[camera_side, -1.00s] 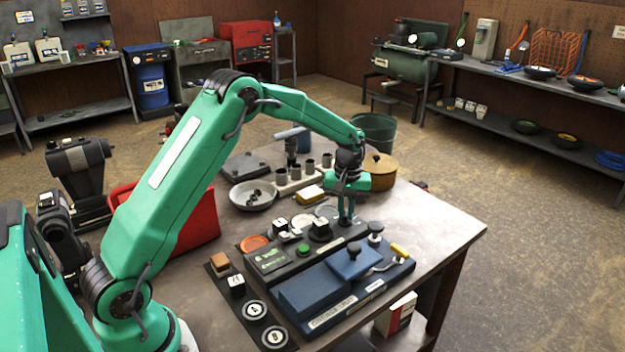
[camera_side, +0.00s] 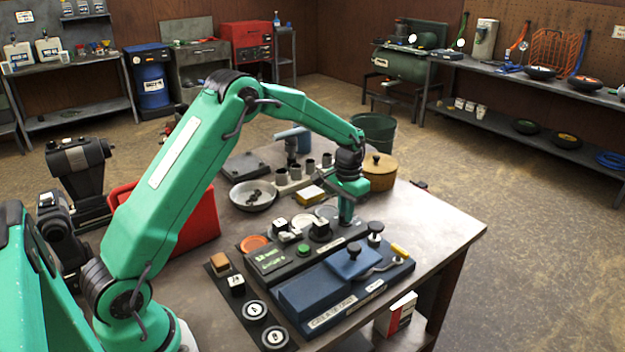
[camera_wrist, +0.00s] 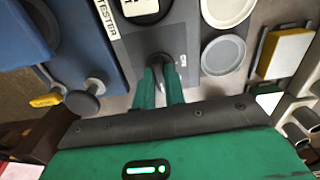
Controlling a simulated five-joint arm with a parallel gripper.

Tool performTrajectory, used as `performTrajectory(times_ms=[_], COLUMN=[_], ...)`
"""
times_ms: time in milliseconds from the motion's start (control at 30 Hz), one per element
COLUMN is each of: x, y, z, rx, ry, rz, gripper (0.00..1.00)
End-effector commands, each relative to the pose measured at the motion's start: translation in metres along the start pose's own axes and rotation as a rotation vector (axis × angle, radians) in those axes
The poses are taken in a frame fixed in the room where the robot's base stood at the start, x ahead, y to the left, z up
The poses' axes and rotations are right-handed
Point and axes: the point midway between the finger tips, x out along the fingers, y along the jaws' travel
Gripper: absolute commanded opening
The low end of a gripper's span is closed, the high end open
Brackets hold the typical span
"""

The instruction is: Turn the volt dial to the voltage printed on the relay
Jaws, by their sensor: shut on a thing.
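My gripper (camera_side: 346,222) points down at the right end of the dark tester box (camera_side: 300,262). In the wrist view its green fingers (camera_wrist: 161,85) are closed around a small dark grey knob (camera_wrist: 160,68), the volt dial, with a small pale mark beside it. The fingers hide most of the dial.
A blue press-like fixture (camera_side: 320,290) with black knobs and a yellow-ended lever stands in front of the tester. Round discs (camera_wrist: 223,55) and a yellow-and-white block (camera_wrist: 285,52) lie behind it. A metal bowl (camera_side: 240,199) and a tan lidded pot (camera_side: 380,180) stand farther back.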

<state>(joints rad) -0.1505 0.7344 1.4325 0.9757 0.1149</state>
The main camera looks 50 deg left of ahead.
Motion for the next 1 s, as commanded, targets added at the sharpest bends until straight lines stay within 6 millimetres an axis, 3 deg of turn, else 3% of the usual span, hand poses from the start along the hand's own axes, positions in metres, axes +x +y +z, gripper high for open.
performTrajectory(times_ms=[533,567,667,1000], x=[-0.0016,-0.0016,-0.0013,-0.0016], y=[-0.0005,-0.0005,-0.0004,-0.0001], z=[-0.0012,-0.0012,-0.0011,-0.0005], rx=[0.036,0.036,0.035,0.035], ry=[0.005,0.005,0.004,0.002], rz=[-0.001,-0.001,-0.001,0.000], gripper=[0.00,0.16,0.34,0.34])
